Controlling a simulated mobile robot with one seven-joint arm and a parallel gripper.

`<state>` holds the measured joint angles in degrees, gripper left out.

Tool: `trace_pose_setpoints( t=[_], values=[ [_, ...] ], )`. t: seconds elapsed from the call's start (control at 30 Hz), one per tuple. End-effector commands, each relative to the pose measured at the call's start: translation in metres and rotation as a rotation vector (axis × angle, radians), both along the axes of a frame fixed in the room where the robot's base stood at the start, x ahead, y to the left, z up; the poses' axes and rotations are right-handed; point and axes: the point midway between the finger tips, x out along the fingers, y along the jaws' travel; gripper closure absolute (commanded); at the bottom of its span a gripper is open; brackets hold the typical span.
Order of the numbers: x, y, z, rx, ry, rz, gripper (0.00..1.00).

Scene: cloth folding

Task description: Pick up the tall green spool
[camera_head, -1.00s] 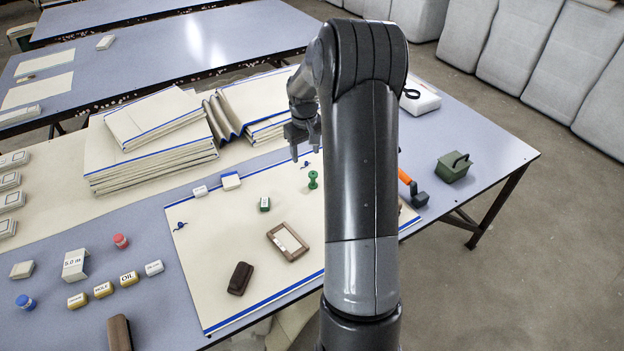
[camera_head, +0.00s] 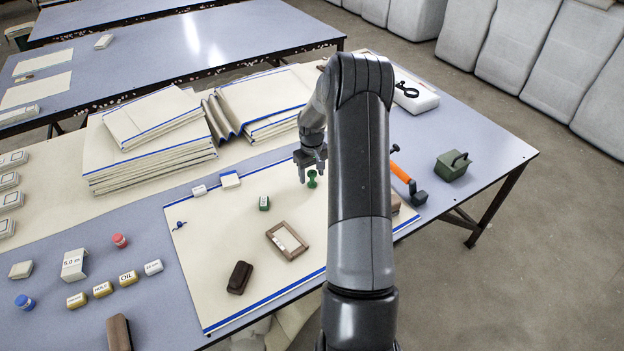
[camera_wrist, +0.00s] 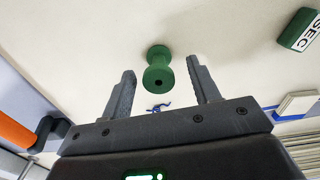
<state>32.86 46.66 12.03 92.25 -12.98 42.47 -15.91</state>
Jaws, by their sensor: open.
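The tall green spool (camera_head: 312,179) stands upright on the cream cloth (camera_head: 215,240), near its far right part. My gripper (camera_head: 309,172) is right at the spool in the head view, its fingers pointing down and partly overlapping it. In the wrist view the spool (camera_wrist: 158,70) lies between the lines of the two fingers, slightly beyond the tips of my open gripper (camera_wrist: 160,78). The fingers are apart from the spool on both sides there. Nothing is held.
A small green labelled block (camera_head: 264,203) and a brown frame (camera_head: 287,241) lie on the cloth. An orange-handled tool (camera_head: 401,173) lies to the right of my arm. Folded cloth stacks (camera_head: 150,160) stand behind on the left. A blue item (camera_wrist: 158,107) lies past the spool.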

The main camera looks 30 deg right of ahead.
Motion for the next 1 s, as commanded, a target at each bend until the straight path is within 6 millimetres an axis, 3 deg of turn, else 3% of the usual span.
trace_pose_setpoints(
  t=[0.2, 0.47, 1.0],
  values=[
    [0.002, -0.001, -0.026, 0.0, 0.001, 0.001, 0.44],
    [0.002, -0.001, -0.028, 0.0, 0.0, 0.0, 0.44],
    [0.002, -0.001, -0.028, 0.0, 0.0, 0.0, 0.88]
  ],
)
